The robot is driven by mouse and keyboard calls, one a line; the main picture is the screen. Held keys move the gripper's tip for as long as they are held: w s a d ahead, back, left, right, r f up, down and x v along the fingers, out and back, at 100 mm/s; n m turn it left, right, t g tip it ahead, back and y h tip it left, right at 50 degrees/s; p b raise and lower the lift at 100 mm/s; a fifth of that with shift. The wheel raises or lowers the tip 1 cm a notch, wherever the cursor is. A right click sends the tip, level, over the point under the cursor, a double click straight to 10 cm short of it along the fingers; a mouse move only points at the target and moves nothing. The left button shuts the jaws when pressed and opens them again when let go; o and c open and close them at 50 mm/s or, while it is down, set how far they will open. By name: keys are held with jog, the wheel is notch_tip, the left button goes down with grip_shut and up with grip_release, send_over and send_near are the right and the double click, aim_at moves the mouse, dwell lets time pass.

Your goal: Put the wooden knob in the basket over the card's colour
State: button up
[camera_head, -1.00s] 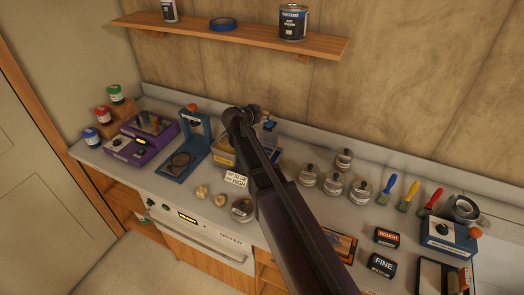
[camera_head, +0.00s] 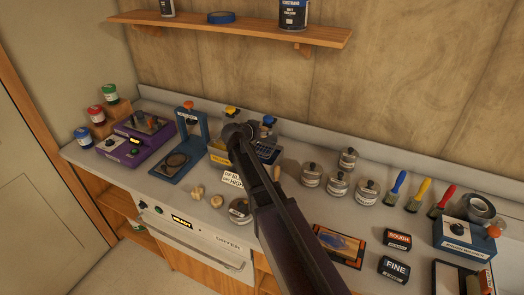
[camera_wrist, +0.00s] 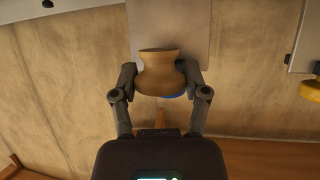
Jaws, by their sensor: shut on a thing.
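My gripper (camera_wrist: 160,80) is shut on a pale, waisted wooden knob (camera_wrist: 160,68) in the wrist view. In the head view my arm hides the gripper and held knob. Two more pale knobs (camera_head: 205,196) lie on the counter. A yellow unit (camera_head: 220,154) and a blue unit (camera_head: 268,150) stand at the back, partly covered by my arm. Their yellow top (camera_head: 232,111) and blue top (camera_head: 268,121) show above it. Their baskets cannot be made out. A blue part (camera_wrist: 175,96) shows behind the held knob. The white card (camera_head: 232,178) has black text that appears to read DIP BLUE.
Left are a blue press (camera_head: 187,150) and purple machine (camera_head: 140,140); below the counter is a dryer (camera_head: 190,235). Several lidded jars (camera_head: 338,185) and brushes (camera_head: 420,192) stand right. A shelf (camera_head: 230,27) hangs above. Bare counter lies around the loose knobs.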

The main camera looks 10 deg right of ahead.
jog(key=shift+f+b, duration=0.8)
jog(key=shift+f, duration=0.35)
jog(key=shift+f+b, duration=2.25)
jog(key=shift+f, duration=0.1)
jog(key=o, duration=0.6)
